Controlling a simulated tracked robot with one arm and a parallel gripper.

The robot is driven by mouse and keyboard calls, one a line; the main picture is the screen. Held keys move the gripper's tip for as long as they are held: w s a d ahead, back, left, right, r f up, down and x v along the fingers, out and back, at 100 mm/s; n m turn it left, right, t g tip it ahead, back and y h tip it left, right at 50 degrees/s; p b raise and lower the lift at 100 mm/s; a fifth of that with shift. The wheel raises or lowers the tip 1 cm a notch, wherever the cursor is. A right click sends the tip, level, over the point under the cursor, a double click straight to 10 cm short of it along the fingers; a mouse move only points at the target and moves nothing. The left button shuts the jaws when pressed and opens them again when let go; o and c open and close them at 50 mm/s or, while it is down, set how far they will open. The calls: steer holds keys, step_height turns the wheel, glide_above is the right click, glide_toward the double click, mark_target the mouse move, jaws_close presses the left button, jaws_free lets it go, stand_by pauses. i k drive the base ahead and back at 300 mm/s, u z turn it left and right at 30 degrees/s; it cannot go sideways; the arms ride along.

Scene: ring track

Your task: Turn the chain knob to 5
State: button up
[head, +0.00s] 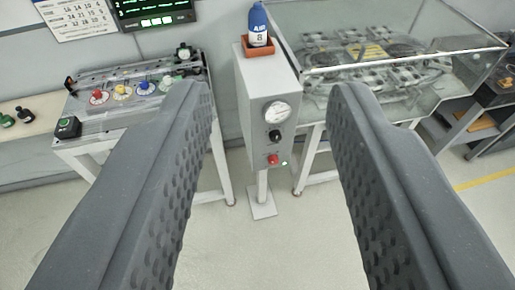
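My gripper (274,92) is open and empty, with its two dark grey fingers spread wide in the foreground. Beyond it on the left, a grey control panel (140,110) on a white table carries a row of dial knobs: a red knob (98,96), a yellow knob (121,92), a blue knob (144,86) and another partly hidden by the left finger. A grey box on a post (262,78) stands between the fingers, with a black knob (275,136) on its front. Labels are too small to read, so I cannot tell which is the chain knob.
The box also has a round gauge (277,111) and a red button (272,160); a blue-topped bottle (258,24) stands on it. A glass-walled case (400,30) is at right. A black button box (67,128) sits at the left table's front. Floor in front is clear.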

mark_target(275, 136)
steer(key=u, duration=0.1)
steer(key=i, duration=1)
steer(key=u, duration=0.5)
steer(key=k, duration=0.6)
steer(key=z, duration=0.6)
